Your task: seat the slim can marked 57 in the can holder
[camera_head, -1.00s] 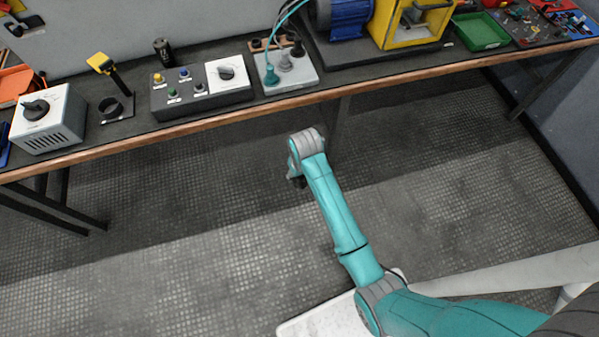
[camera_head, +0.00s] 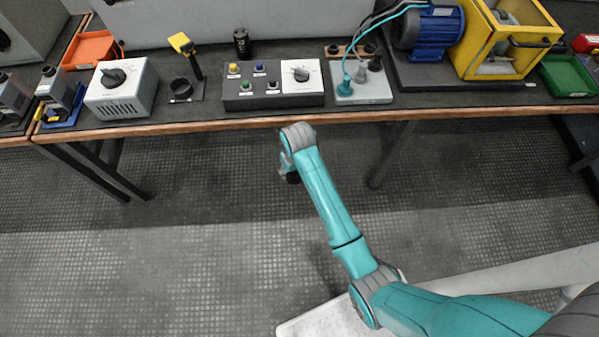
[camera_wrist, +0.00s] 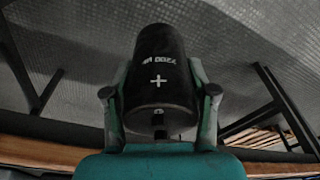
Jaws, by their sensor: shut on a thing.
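In the wrist view a black can (camera_wrist: 160,65) with a white plus sign and upside-down white lettering sits between the two fingers of my gripper (camera_wrist: 160,85). My gripper is shut on it. I cannot make out a 57 on it. In the head view my gripper (camera_head: 290,176) is mostly hidden behind my wrist, over the floor in front of the bench. A black ring-shaped can holder (camera_head: 181,89) stands on the bench, up and left of my gripper, apart from it. No can shows in the ring.
Another dark can (camera_head: 242,42) stands at the back of the bench. A yellow-topped post (camera_head: 183,45) rises beside the holder. A white dial box (camera_head: 121,90) is to its left and a button panel (camera_head: 272,86) to its right. The bench's wooden front edge (camera_head: 230,124) lies before them.

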